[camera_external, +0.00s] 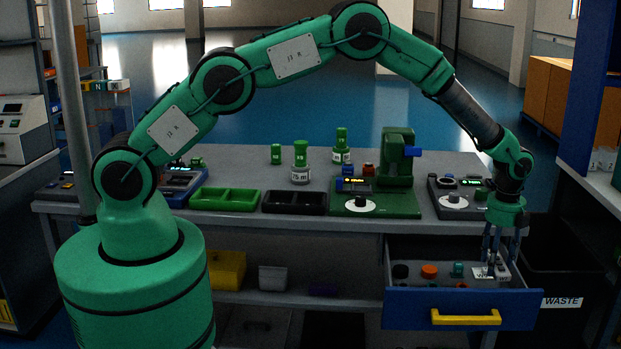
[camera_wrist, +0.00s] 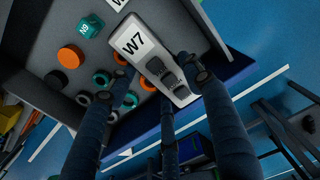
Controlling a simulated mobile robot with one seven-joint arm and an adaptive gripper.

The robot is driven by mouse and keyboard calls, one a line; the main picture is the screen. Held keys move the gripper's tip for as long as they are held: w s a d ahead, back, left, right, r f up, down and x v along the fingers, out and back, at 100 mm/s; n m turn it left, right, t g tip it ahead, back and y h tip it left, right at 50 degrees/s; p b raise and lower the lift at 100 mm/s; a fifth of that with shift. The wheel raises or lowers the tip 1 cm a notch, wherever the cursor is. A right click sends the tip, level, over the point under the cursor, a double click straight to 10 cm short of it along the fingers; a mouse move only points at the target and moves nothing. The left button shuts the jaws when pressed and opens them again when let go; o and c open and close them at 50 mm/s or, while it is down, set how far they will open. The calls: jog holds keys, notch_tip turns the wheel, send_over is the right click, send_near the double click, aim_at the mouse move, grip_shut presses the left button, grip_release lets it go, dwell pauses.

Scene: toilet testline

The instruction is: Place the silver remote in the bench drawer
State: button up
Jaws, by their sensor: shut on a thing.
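The bench drawer (camera_external: 410,309) is pulled out, with a blue front and a yellow handle. My gripper (camera_external: 495,272) points down over its right side, fingers reaching into the drawer area. The fingers are shut on a pale silver remote (camera_wrist: 152,58) labelled W7, with dark buttons. In the wrist view the remote lies between my fingers (camera_wrist: 160,82), over the drawer's interior and near its edge. Its pale body also shows at the fingertips in the external view. I cannot tell whether it touches the drawer floor.
The drawer holds an orange disc (camera_wrist: 71,56), a black disc (camera_wrist: 55,80), a teal block (camera_wrist: 90,27) and several rings. A black waste bin (camera_external: 565,270) stands right of the drawer. Green (camera_external: 225,199) and black trays (camera_external: 294,202) and a green machine (camera_external: 397,165) stand on the bench.

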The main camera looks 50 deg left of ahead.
jog(key=shift+f, duration=0.45)
jog(key=shift+f+b, duration=0.7)
jog(key=shift+f, duration=2.4)
jog(key=shift+f+b, duration=0.4)
jog(key=shift+f, duration=1.5)
jog(key=shift+f, duration=0.1)
jog(key=o, duration=0.9)
jog(key=shift+o, duration=0.2)
